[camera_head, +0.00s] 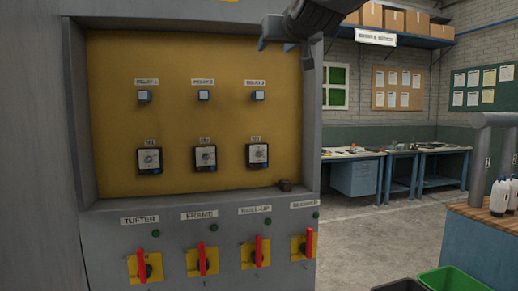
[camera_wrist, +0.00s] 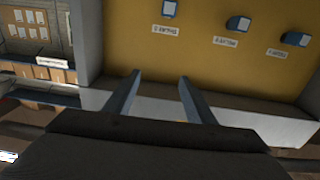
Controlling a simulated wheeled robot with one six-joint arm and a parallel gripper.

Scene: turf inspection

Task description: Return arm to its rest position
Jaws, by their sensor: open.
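My gripper (camera_head: 268,34) hangs at the top edge of the head view, in front of the upper right frame of the grey control cabinet (camera_head: 190,214). Most of my arm is out of view. In the wrist view my gripper's two fingers (camera_wrist: 159,78) stand apart with nothing between them. The wrist view looks turned over. There the yellow back panel (camera_wrist: 215,60) lies beyond the fingers, with several small blue-grey parts and white labels. I see no contact between the fingers and the cabinet.
The panel holds three relays (camera_head: 203,95) above three dial units (camera_head: 205,157). Red-handled switches (camera_head: 202,258) line the lower front. Workbenches (camera_head: 358,172), white jugs (camera_head: 499,197) and a green bin (camera_head: 452,280) stand to the right.

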